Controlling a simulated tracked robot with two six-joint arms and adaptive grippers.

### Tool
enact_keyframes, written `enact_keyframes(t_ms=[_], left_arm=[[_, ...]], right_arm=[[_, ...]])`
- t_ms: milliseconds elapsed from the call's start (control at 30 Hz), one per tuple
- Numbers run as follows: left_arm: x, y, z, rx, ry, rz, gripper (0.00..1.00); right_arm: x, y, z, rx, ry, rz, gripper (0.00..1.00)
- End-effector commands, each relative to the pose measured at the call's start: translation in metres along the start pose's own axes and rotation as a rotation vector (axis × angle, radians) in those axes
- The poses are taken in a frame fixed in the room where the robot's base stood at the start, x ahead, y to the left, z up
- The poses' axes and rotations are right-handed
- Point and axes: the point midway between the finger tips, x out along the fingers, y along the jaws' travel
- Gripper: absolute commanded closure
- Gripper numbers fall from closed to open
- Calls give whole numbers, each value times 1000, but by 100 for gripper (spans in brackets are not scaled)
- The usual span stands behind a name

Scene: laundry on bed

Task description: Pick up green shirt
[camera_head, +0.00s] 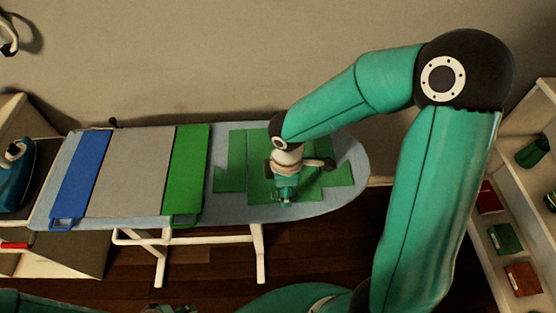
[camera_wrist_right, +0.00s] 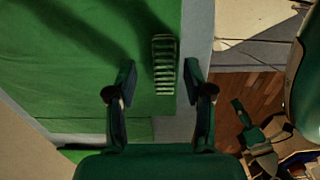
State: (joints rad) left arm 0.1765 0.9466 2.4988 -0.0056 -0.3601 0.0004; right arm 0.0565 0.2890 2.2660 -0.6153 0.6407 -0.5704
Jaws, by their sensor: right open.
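The green shirt (camera_head: 236,162) lies flat on the right part of the ironing board (camera_head: 355,170). My right gripper (camera_head: 286,199) is over the shirt's near part in the head view, and my arm hides some of the cloth. In the right wrist view the green shirt (camera_wrist_right: 85,55) fills the upper left. My right gripper (camera_wrist_right: 158,85) is open there, with its two fingers apart and nothing clearly held. Whether the fingertips touch the cloth cannot be told. Only a small piece of my left gripper (camera_head: 165,309) shows at the bottom edge.
A folding board with blue (camera_head: 82,172), grey (camera_head: 132,170) and green (camera_head: 188,170) panels lies left of the shirt. An iron (camera_head: 15,180) stands at the far left. White shelves (camera_head: 500,190) with several small items stand at the right.

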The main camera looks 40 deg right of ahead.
Motion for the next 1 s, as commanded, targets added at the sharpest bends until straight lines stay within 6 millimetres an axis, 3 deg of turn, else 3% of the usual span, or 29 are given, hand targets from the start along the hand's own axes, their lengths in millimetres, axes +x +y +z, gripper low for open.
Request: enact_keyframes(t_ms=[267, 567, 1000], left_arm=[[0, 0, 0, 0, 0, 0, 60], [0, 0, 0, 0, 0, 0, 60], [0, 0, 0, 0, 0, 0, 60]], right_arm=[[3, 0, 0, 1, 1, 2, 50], [2, 0, 0, 1, 1, 2, 100], [0, 0, 0, 1, 1, 3, 100]])
